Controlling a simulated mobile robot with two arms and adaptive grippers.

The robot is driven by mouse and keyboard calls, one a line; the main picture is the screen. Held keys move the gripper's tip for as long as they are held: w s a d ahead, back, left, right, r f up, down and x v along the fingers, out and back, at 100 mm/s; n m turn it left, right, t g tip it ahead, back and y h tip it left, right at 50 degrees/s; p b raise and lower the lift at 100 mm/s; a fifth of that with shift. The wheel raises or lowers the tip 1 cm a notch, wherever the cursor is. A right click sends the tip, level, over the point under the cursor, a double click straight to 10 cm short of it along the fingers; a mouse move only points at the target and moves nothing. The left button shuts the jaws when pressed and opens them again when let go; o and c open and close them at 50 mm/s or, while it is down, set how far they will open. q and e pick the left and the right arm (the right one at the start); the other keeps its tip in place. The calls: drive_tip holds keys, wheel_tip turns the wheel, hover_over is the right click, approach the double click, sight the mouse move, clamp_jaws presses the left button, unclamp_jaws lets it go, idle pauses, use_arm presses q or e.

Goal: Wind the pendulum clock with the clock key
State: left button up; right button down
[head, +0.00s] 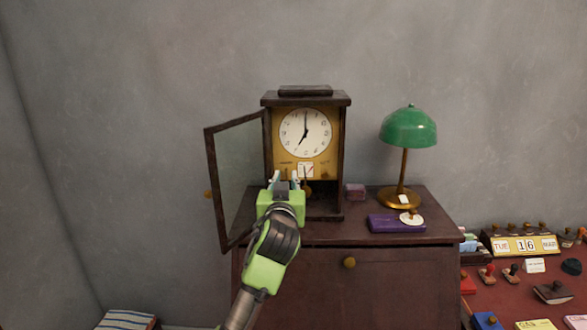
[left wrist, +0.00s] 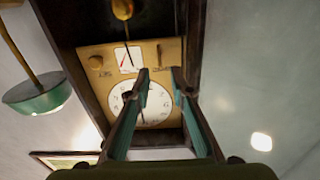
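The pendulum clock (head: 333,155) stands on a dark cabinet, its glass door (head: 239,170) swung open to the left. Its white dial (head: 305,132) reads about seven, above a brass plate with a small white gauge (head: 305,170). My left gripper (head: 284,180) is in front of the lower left of the clock face. In the left wrist view the picture is upside down; the fingers (left wrist: 161,78) are apart, with nothing clearly between them, over the dial (left wrist: 155,110). A small dark fitting (left wrist: 160,49) and a brass knob (left wrist: 96,62) show on the plate. I cannot make out the clock key for certain.
A green lamp (head: 408,128) stands right of the clock. A red desk with stamps and a calendar (head: 524,245) is at the right. The open door stands close left of my arm.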

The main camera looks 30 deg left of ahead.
sight(287, 170)
use_arm(q)
drive_tip(key=shift+p+x, duration=0.3)
drive_tip(key=shift+x, duration=1.8)
use_arm(e)
drive_tip(key=shift+a+r, duration=0.4)
drive_tip(key=shift+a, duration=0.05)
use_arm(q)
drive_tip(key=shift+c, duration=0.4)
clamp_jaws()
use_arm(e)
drive_tip(key=shift+d, duration=0.3)
drive_tip(key=shift+r, duration=0.15)
